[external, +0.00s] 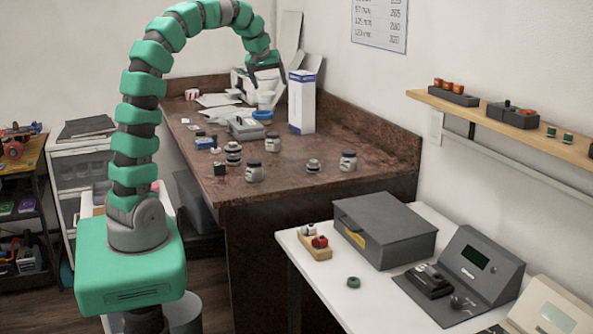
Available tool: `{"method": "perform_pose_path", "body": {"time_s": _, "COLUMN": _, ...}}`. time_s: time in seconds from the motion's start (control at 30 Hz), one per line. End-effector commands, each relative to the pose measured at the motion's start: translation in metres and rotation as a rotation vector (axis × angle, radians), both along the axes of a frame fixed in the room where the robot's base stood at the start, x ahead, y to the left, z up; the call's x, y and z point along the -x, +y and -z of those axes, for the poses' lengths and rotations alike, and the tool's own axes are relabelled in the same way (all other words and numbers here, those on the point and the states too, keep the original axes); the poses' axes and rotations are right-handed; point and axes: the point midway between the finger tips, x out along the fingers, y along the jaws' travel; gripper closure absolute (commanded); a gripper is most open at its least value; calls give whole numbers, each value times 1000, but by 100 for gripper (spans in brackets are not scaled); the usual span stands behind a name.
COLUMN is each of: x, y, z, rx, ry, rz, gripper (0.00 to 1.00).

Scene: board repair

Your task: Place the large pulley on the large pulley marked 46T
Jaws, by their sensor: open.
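Several small grey-and-white round parts stand on the brown counter (300,190). One looks like a stack of discs (233,154); a lower disc-shaped part (313,166) stands to its right. Either could be a pulley, but no 46T mark can be read, so I cannot tell which pulley is which. My gripper (266,76) hangs at the far end of the arched arm, above the back of the counter near the white-and-blue box. It is open, and I see nothing held in it. The box and distance partly hide what lies beneath it.
The tall white-and-blue box (302,102) stands close to the right of my gripper. Dark-topped jars (254,172) (348,161), a grey device (245,128) and a blue ring (262,115) share the counter. A white table (345,292) holds a grey case.

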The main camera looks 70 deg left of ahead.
Motion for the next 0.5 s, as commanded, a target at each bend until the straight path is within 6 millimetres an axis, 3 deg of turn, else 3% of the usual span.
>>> {"method": "perform_pose_path", "body": {"time_s": 0.03, "x": -9, "y": -26, "z": -25, "rx": -41, "ry": -45, "rz": 75, "gripper": 20}}
{"method": "perform_pose_path", "body": {"time_s": 0.23, "x": -26, "y": -123, "z": -113, "rx": -203, "ry": -218, "rz": 360, "gripper": 20}}
{"method": "perform_pose_path", "body": {"time_s": 0.37, "x": -20, "y": -186, "z": -171, "rx": -313, "ry": -344, "rz": 530, "gripper": 20}}
{"method": "perform_pose_path", "body": {"time_s": 0.5, "x": 1, "y": -250, "z": -228, "rx": -429, "ry": -483, "rz": 692, "gripper": 20}}
